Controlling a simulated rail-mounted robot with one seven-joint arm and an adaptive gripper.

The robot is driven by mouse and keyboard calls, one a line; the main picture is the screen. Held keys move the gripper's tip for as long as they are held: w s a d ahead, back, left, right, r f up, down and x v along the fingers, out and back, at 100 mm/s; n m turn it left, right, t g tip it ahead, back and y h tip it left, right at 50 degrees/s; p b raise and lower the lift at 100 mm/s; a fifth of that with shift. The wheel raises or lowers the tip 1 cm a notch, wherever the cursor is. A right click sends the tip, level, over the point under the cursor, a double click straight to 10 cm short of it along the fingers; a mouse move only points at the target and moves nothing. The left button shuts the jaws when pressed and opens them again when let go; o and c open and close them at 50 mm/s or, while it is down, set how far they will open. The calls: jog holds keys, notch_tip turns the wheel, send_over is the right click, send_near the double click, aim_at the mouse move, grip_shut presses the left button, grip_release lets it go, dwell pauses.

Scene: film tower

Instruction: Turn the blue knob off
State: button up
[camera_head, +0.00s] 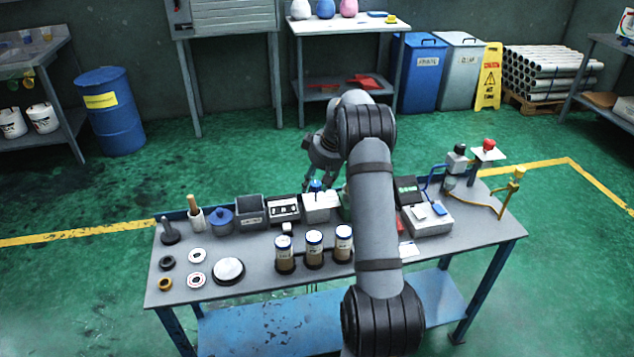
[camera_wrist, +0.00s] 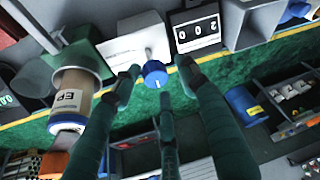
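The blue knob (camera_head: 316,186) sits on a white box (camera_head: 322,211) near the back edge of the workbench. In the wrist view the blue knob (camera_wrist: 154,73) shows between my fingers, with a pale mark on its face. My gripper (camera_head: 322,180) is just above and behind it, partly hidden by my arm. In the wrist view my gripper (camera_wrist: 160,82) has three dark fingers spread around the knob, and they hold nothing. Gaps show beside the knob; I cannot tell whether the lower finger touches it.
A counter box (camera_wrist: 198,28) with number wheels stands beside the white box. A labelled jar (camera_wrist: 70,100) is on the other side. Several jars stand along the bench (camera_head: 400,270). A grey bin (camera_head: 250,213) and blue pot (camera_head: 220,220) stand left.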

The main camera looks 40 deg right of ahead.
jog(key=shift+s+d, duration=0.1)
jog(key=shift+s, duration=0.1)
jog(key=v, duration=1.2)
jog(key=shift+w+f, duration=0.1)
jog(key=x, duration=1.2)
jog(key=shift+f, duration=0.1)
jog(key=shift+m, duration=0.3)
